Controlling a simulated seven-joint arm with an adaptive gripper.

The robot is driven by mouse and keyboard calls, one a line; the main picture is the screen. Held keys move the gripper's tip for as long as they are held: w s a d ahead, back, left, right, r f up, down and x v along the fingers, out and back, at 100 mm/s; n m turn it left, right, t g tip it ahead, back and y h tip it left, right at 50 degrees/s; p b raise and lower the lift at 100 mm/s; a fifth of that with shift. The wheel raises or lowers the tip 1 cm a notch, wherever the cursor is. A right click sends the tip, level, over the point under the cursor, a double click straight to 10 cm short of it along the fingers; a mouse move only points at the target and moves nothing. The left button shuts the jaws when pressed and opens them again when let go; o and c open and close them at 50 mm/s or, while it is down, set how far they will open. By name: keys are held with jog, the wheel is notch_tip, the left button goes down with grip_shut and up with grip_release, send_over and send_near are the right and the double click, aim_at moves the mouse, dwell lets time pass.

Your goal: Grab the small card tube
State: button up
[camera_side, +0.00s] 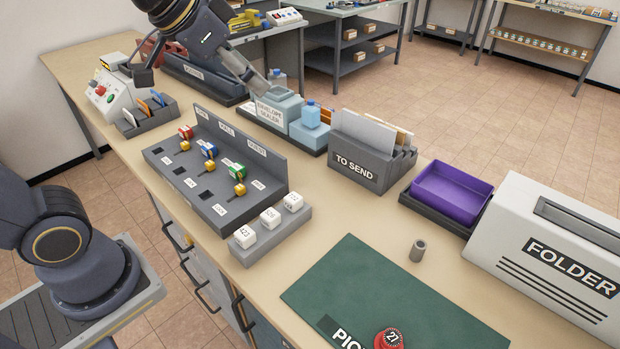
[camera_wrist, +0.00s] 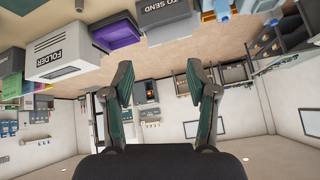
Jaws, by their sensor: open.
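The small card tube (camera_side: 418,250) is a short grey-brown cylinder with an open top. It stands upright on the bench in the side view, just behind the green mat (camera_side: 370,285) and in front of the purple tray. My gripper shows in the wrist view with two green-padded fingers (camera_wrist: 162,88) spread wide apart and nothing between them. In the side view my arm reaches over the back of the bench near the envelope sealer (camera_side: 278,112), far from the tube.
The white folder machine (camera_side: 545,250) and the purple tray (camera_side: 452,192) stand right of and behind the tube. The "TO SEND" rack (camera_side: 355,168) is further left. A red round object (camera_side: 388,339) sits at the mat's front edge. Bench around the tube is clear.

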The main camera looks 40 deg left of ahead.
jog(key=w+d+f+m+h, duration=0.1)
jog(key=w+d+f+m, duration=0.1)
jog(key=w+d, duration=0.6)
jog(key=m+g+h, duration=0.2)
jog(key=m+g, duration=0.2)
jog(key=g, duration=0.1)
send_over(419, 244)
jog(key=s+a, duration=0.4)
notch_tip(419, 244, down, 19)
jog(key=x, duration=1)
jog(key=shift+w+a+r, duration=0.1)
jog(key=shift+w+a, duration=0.05)
jog(key=shift+w, duration=0.25)
jog(key=x, duration=0.6)
jog(key=shift+s+a, duration=0.15)
jog(key=shift+s, duration=0.05)
jog(key=c, duration=0.9)
